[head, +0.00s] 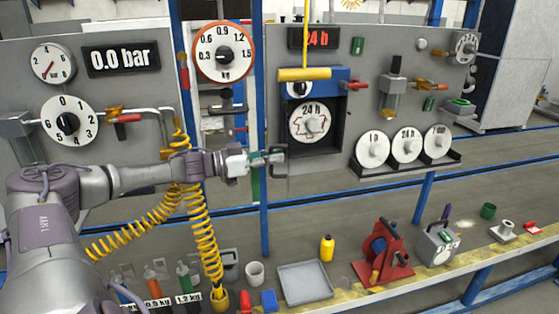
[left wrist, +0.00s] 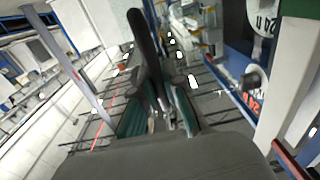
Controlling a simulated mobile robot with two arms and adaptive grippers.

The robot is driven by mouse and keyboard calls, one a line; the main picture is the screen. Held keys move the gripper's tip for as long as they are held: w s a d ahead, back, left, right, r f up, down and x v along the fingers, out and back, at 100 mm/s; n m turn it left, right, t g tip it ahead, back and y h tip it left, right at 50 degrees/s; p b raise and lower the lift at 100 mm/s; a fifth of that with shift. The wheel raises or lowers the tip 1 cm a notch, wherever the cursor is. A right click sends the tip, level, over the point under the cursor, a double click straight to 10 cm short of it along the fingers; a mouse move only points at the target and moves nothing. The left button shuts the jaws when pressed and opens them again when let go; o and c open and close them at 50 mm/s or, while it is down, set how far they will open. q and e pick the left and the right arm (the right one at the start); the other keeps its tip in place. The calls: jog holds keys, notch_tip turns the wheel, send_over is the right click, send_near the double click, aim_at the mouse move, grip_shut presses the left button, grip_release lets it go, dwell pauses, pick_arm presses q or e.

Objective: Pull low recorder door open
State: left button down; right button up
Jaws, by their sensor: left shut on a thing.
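The recorder (head: 345,85) is a blue-topped box on the grey panel, with a white 24 h dial (head: 313,123) in a dark recess. A grey door handle (head: 280,168) stands at the recorder's lower left. My left gripper (head: 270,158) reaches it from the left and is shut on it. How far the door stands open is hard to tell. In the left wrist view, the green-padded fingers (left wrist: 160,118) are close together, and part of the dial (left wrist: 265,18) shows at upper right. My right gripper is not in view.
A blue post (head: 260,200) stands just behind the left gripper. A yellow coiled hose (head: 200,230) hangs near my left arm. Three round dials (head: 405,146) sit on a shelf to the right. The bench below holds a grey tray (head: 304,283) and a red reel stand (head: 383,255).

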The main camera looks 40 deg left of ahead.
pick_arm(q)
jog(key=shift+s+d+f, duration=0.1)
jog(key=shift+s+f, duration=0.05)
jog(key=shift+f, duration=0.2)
jog(key=c, duration=1.4)
grip_release()
jog(key=shift+c, duration=0.2)
jog(key=shift+o, duration=1.2)
jog(key=shift+r, duration=0.15)
jog(key=shift+s+r, duration=0.1)
jog(key=shift+s+a, duration=0.1)
jog(key=shift+a, duration=0.15)
jog(key=v, duration=1.1)
jog(key=shift+s, duration=0.35)
